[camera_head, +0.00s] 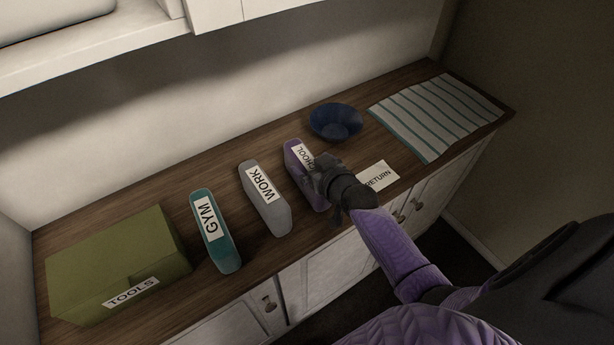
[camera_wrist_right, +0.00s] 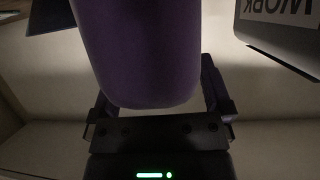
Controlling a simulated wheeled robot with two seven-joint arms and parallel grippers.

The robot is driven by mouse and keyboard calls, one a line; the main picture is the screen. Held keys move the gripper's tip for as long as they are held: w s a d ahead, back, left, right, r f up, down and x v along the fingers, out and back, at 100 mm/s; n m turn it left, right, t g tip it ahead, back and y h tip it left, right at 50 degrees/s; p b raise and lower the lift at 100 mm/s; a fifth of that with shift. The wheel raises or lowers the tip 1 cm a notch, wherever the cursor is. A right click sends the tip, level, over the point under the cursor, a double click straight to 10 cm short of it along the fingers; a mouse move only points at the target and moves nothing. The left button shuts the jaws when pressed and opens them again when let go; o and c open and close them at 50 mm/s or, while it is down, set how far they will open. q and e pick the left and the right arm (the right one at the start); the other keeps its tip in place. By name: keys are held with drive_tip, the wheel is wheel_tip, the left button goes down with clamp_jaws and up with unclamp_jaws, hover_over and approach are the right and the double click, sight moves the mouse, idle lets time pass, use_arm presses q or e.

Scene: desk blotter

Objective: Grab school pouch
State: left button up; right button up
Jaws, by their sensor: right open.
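The school pouch (camera_head: 296,157) is purple, with a white label partly hidden by my right gripper. It stands between the grey WORK pouch and the RETURN card on the wooden counter. My right gripper (camera_head: 326,178) is at the near side of the purple pouch. In the right wrist view the purple pouch (camera_wrist_right: 140,50) lies between the two open fingers, one on each side. I cannot tell whether either finger touches it. My left gripper is not in view.
The grey WORK pouch (camera_head: 265,200) stands close to the left. Farther left are the teal GYM pouch (camera_head: 216,245) and the green TOOLS box (camera_head: 115,262). A blue bowl (camera_head: 336,122), the RETURN card (camera_head: 379,177) and a striped cloth (camera_head: 437,113) lie on the counter (camera_head: 160,190).

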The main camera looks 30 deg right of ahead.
drive_tip(key=shift+w+f, duration=0.25)
drive_tip(key=shift+w, duration=0.25)
clamp_jaws()
